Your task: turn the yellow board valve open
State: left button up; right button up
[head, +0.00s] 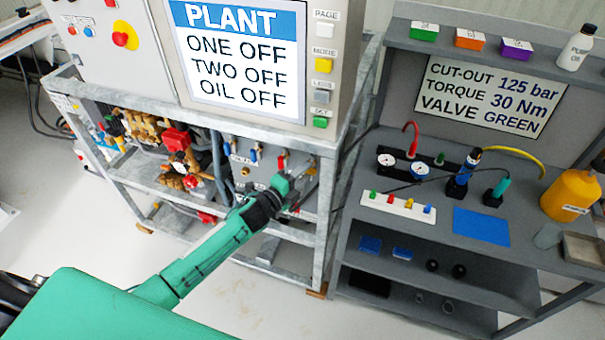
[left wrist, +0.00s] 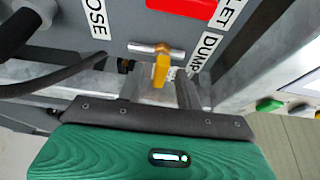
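The yellow board valve (left wrist: 161,70) shows in the left wrist view as a short yellow lever on a brass and silver fitting, on a grey board beside a "DUMP" label. My left gripper (left wrist: 158,92) points at it, with its two grey fingers apart and the lever between or just beyond their tips. I cannot tell whether the fingers touch it. In the head view my left gripper (head: 296,188) is at the right end of the valve board (head: 240,178) under the plant panel and hides the yellow valve. My right gripper is not in view.
A red handle (left wrist: 185,5) and a dark hose (left wrist: 60,80) are near the valve. The galvanised frame (head: 325,225) stands close to the right of my left gripper. A grey bench (head: 350,240) with gauges and tools is further right. Open floor (head: 240,310) lies in front.

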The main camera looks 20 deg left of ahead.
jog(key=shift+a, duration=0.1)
pick_arm(q)
grip_shut()
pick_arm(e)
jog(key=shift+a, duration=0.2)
pick_arm(q)
jog(key=shift+f, duration=0.1)
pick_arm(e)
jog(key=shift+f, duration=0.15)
pick_arm(q)
jog(key=shift+d+f+n+t+y+b, duration=0.15)
jog(key=shift+n+t+y+b, duration=1.2)
jog(key=shift+n, duration=2.35)
jog(key=shift+d+f+n+t+y+b, duration=0.15)
jog(key=shift+n+t+y+b, duration=0.6)
jog(key=shift+n+b, duration=2.1)
jog(key=shift+d+f+n+t+y+b, duration=0.15)
jog(key=shift+n+t+y+b, duration=0.9)
jog(key=shift+n, duration=3.5)
pick_arm(e)
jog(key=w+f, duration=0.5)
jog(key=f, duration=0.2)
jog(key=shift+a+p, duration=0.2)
jog(key=shift+p, duration=0.1)
pick_arm(q)
jog(key=shift+n, duration=0.3)
